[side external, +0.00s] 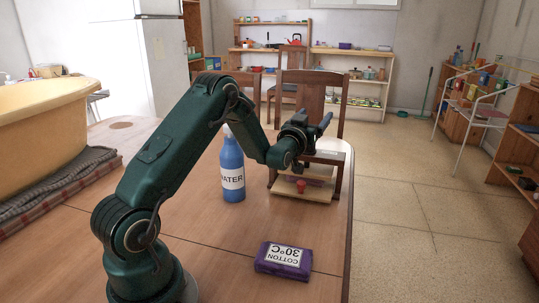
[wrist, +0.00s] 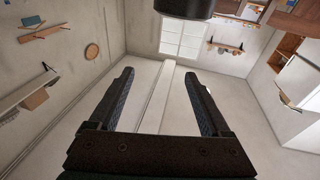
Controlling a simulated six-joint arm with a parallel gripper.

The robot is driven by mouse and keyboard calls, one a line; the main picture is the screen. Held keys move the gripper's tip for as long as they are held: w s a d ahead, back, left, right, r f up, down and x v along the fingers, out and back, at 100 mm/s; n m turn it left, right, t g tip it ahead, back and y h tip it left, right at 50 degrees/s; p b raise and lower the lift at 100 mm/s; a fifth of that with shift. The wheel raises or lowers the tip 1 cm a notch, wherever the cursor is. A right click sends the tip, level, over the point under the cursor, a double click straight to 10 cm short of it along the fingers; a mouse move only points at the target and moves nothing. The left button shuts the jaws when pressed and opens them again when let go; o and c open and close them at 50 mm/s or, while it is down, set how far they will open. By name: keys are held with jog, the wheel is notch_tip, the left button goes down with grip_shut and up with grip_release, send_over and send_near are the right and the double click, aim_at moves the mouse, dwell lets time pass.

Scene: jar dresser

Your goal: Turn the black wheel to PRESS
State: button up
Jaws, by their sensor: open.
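My gripper (side external: 322,124) is raised above a small wooden frame-like stand (side external: 338,178) near the far right edge of the table, its fingers pointing up and to the right. In the wrist view my gripper (wrist: 158,74) is open, with nothing between its two dark fingers. The stand has a light board low at its front with a red knob (side external: 301,186). I cannot make out a black wheel or a PRESS mark in either view; my wrist covers part of the stand.
A blue WATER bottle (side external: 232,168) stands left of the stand. A purple COTTON 30°C pack (side external: 284,260) lies at the table's front. A yellow tub (side external: 40,115) sits on folded cloth (side external: 62,183) at left. The wooden table (side external: 215,235) is bare between them.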

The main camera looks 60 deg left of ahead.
aim_at(309, 148)
jog(key=shift+w+d+n+g+y, duration=0.2)
jog(key=shift+d+n+g+y, duration=0.1)
jog(key=shift+n+g+y, duration=0.4)
jog(key=shift+s+d+f+n+g+y, duration=0.1)
jog(key=shift+f+n+g+y, duration=0.1)
jog(key=shift+n+g+y, duration=0.4)
jog(key=f+n+g, duration=0.1)
jog(key=s+f+g+y, duration=0.1)
jog(key=g, duration=0.1)
jog(key=s+d+f+n+g+y, duration=0.1)
jog(key=shift+s+d+f+n+g, duration=0.1)
jog(key=shift+s+f+n+g, duration=0.1)
jog(key=shift+n+g, duration=0.1)
notch_tip(309, 148, down, 4)
jog(key=shift+f, duration=0.1)
jog(key=shift+a+f, duration=0.1)
jog(key=shift+a, duration=0.1)
jog(key=shift+x, duration=2.55)
